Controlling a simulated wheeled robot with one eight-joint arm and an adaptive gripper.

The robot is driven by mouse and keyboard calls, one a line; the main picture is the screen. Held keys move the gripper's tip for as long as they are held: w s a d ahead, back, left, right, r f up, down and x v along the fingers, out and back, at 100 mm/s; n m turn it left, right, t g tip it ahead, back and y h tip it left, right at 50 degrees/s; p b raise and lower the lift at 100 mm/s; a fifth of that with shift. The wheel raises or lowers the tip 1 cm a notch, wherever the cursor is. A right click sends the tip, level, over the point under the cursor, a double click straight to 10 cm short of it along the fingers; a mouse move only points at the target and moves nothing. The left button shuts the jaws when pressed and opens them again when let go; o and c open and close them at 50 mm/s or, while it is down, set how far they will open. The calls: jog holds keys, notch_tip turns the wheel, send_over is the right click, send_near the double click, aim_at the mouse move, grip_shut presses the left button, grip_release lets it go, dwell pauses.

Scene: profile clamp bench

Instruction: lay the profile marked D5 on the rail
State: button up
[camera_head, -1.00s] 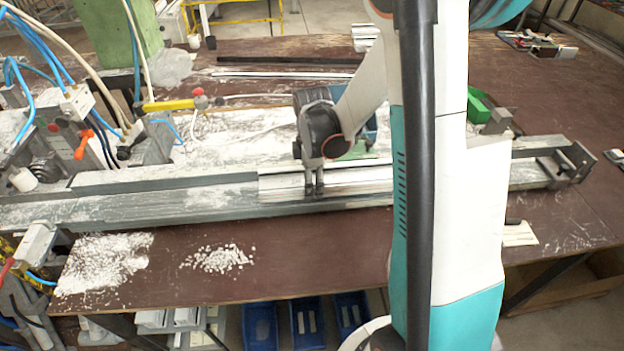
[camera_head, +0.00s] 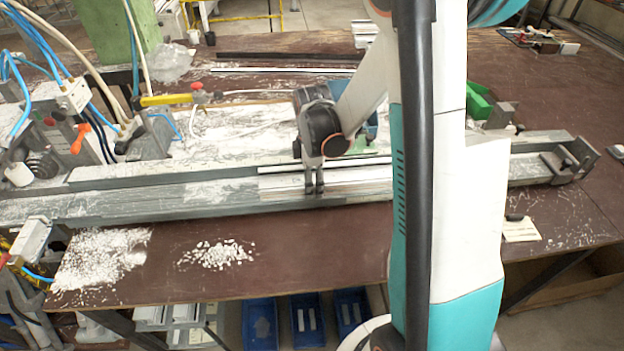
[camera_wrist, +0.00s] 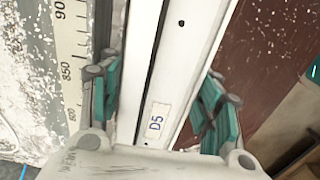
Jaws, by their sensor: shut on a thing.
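The profile marked D5 (camera_wrist: 155,122) is a long pale bar with a dark slot and small holes, its label towards the wrist camera. In the head view the profile (camera_head: 282,184) lies lengthwise along the grey rail (camera_head: 140,205), over its middle. My gripper (camera_head: 314,189) points down and is shut on the profile. In the wrist view its teal-padded fingers (camera_wrist: 158,98) stand on either side of the bar, near the label. The right part of the profile is hidden behind my arm. I cannot tell whether its underside touches the rail.
A scale strip (camera_wrist: 72,60) runs beside the profile. Clamps with blue hoses (camera_head: 75,120) stand at the left, and an end stop (camera_head: 575,162) at the rail's right end. White chips (camera_head: 217,255) lie on the brown bench in front. A green bin (camera_head: 479,101) stands behind.

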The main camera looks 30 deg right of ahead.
jog(key=o, duration=1.5)
